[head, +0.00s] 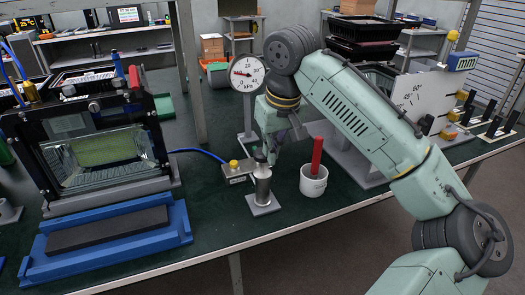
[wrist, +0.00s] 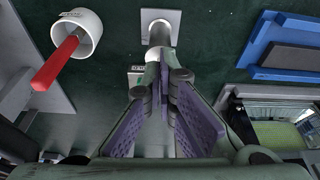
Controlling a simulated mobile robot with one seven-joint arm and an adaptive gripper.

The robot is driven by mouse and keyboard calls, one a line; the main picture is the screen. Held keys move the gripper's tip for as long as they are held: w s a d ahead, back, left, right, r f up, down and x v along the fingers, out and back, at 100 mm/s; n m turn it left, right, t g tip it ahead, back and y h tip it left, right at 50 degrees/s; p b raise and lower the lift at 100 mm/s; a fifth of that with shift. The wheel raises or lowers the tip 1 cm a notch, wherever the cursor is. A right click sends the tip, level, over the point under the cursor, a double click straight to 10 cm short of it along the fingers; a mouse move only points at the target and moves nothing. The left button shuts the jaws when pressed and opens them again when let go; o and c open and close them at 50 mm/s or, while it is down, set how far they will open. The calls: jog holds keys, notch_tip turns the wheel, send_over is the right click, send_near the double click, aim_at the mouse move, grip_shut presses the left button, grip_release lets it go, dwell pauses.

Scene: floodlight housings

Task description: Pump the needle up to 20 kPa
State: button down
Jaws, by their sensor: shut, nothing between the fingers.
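The round white gauge (head: 246,73) marked kPa stands on a post behind the pump. Its red needle points left, below the 20 mark; the exact value is too small to read. The hand pump (head: 262,190) is a silver upright cylinder on a grey plate, with a dark top. My gripper (head: 266,152) points down at the pump's top. In the wrist view, my gripper (wrist: 163,80) has its purple-padded fingers closed at the tips, with nothing held. The pump (wrist: 158,33) shows just beyond them and its top is partly hidden. I cannot tell whether they touch.
A white cup (head: 313,184) with a red stick (head: 316,156) stands right of the pump. A small block with a yellow knob (head: 233,164) and blue hose (head: 203,153) is at its left. The glass-fronted housing (head: 100,155) and blue cradle (head: 110,246) stand left. Green table surface lies between.

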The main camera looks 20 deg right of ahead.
jog(key=v, duration=0.8)
jog(key=shift+r, duration=0.2)
jog(key=shift+s, duration=0.1)
dwell(0.6)
jog(key=f+t+b, duration=0.1)
jog(key=t+b, duration=0.1)
jog(key=f+t+b, duration=0.2)
jog(key=b, duration=0.1)
jog(key=shift+w+f+t+b, duration=0.2)
jog(key=shift+w+t+b, duration=0.1)
jog(key=shift+w+b, duration=0.1)
